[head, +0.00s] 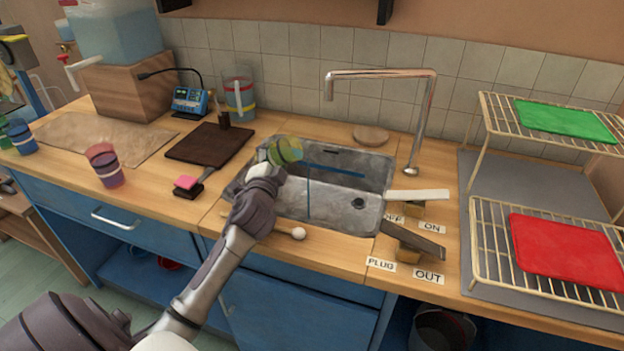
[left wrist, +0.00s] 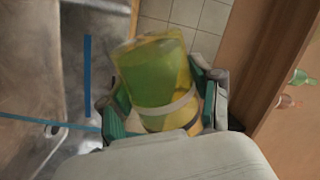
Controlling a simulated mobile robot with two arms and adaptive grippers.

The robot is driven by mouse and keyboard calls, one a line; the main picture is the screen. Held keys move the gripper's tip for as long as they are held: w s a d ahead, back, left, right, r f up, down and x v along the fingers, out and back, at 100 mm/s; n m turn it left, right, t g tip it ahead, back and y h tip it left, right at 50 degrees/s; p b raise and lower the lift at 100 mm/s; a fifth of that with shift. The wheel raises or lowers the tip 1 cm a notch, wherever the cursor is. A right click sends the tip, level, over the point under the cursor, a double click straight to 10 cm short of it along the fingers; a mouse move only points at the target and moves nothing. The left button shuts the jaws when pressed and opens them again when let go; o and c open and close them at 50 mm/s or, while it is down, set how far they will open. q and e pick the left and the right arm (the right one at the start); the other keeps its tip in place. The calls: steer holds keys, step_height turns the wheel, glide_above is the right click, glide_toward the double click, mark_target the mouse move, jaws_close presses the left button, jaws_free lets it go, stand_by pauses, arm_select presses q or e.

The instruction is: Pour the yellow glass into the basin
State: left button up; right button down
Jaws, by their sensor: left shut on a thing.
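The yellow glass (head: 287,150) is held tilted over the left rear part of the steel basin (head: 345,213). My left gripper (head: 270,160) is shut around it. In the left wrist view the glass (left wrist: 158,75) sits between the green-padded fingers of the gripper (left wrist: 160,105), with a pale band around it. Its mouth end looks green and its base end yellow. A blue stripe marks the basin's back wall. My right gripper is not in view.
A chrome tap (head: 420,120) arches over the basin. Levers on wooden blocks (head: 410,240) stand at its right front. A beater (head: 290,232) lies at the front rim. Wire racks (head: 490,250) stand right; a purple-pink glass (head: 104,165) and dark board (head: 208,145) stand left.

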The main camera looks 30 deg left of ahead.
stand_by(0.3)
arm_select(q)
steer(key=shift+f+m+p, duration=0.2)
steer(key=shift+m+p, duration=0.15)
steer(key=shift+m, duration=0.65)
stand_by(0.4)
steer(key=shift+w+d+r+m+p, duration=0.3)
steer(key=shift+d+r+m+p, duration=0.3)
steer(key=shift+m+p, duration=0.35)
stand_by(0.4)
steer(key=shift+w+d+f+m+p, duration=0.1)
steer(key=shift+d+f+m+p, duration=0.2)
steer(key=shift+m, duration=0.55)
stand_by(0.5)
